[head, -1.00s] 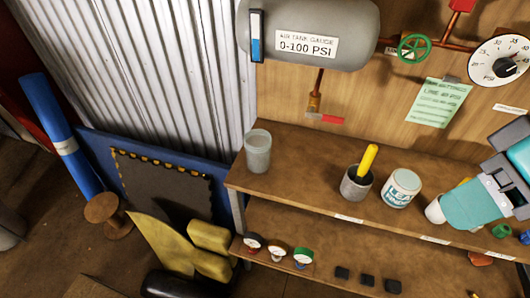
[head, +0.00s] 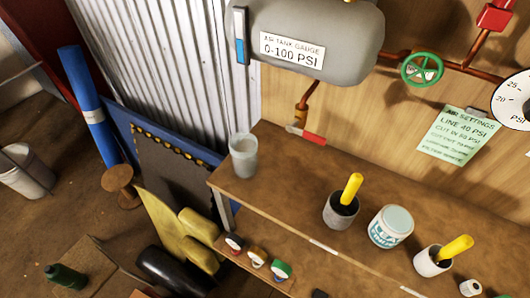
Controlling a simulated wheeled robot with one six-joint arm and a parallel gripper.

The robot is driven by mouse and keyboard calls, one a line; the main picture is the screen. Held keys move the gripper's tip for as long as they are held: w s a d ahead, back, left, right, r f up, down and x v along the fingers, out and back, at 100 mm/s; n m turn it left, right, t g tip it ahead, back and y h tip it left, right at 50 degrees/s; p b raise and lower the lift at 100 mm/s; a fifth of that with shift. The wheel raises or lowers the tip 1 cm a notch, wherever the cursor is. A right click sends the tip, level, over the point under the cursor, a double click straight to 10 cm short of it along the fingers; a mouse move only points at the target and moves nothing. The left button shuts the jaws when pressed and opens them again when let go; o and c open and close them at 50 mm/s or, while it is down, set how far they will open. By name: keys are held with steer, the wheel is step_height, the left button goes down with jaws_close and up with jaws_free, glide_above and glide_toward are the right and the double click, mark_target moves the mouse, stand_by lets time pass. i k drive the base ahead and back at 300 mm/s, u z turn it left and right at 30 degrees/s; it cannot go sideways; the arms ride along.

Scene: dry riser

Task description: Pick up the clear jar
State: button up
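The clear jar (head: 243,156) stands upright near the left end of the wooden shelf (head: 262,201). It looks greyish and translucent with an open top, and I see nothing distinct inside it. Nothing touches it. My gripper does not show in the head view now.
On the shelf to the right stand a grey cup with a yellow handle (head: 350,188), a white labelled tub (head: 391,226) and a white cup with another yellow handle (head: 455,248). A grey tank (head: 320,35) and a red-handled valve (head: 312,137) are above. The shelf around the jar is clear.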

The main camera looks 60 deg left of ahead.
mark_target(243, 145)
steer(key=z, duration=0.05)
steer(key=i, duration=0.15)
steer(key=u, duration=3.25)
